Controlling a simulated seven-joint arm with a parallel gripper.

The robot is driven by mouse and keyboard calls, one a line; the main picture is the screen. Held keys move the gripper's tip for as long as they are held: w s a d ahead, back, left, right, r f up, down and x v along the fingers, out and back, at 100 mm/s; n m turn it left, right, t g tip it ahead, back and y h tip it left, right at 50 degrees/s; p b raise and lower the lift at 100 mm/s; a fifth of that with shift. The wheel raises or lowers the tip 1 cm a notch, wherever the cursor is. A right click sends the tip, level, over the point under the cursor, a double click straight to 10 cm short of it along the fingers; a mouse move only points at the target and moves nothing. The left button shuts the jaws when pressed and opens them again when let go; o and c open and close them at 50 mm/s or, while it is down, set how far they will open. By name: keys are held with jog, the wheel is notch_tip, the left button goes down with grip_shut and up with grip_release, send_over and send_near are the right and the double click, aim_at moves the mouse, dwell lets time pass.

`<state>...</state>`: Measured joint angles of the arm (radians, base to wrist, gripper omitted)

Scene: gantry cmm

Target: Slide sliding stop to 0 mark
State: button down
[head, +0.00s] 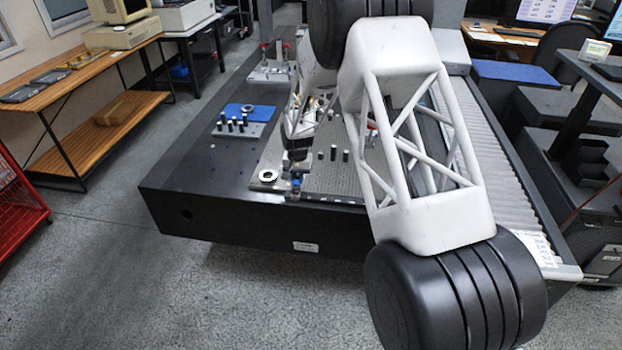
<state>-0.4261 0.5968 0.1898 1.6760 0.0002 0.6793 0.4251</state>
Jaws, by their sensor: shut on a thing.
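My gripper (297,165) points down at the front edge of the perforated plate (335,185), on the dark granite table. It is small in the view and partly hidden by its own dark wrist. Its fingers are shut on a small part low at the plate's front left, which looks like the sliding stop (296,184), with blue on it. The stop's outline is unclear at this size. I cannot make out a scale or the 0 mark.
A round ring-like part (267,175) sits just left of the gripper. Several dark pins (333,153) stand on the perforated plate. A blue pad (240,111) and a block with several pins (235,127) lie farther left.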

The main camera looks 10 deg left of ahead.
jog(key=shift+a, duration=0.35)
jog(key=c, duration=1)
grip_release()
jog(key=shift+c, duration=0.2)
jog(key=shift+r, duration=0.15)
jog(key=shift+r, duration=3.8)
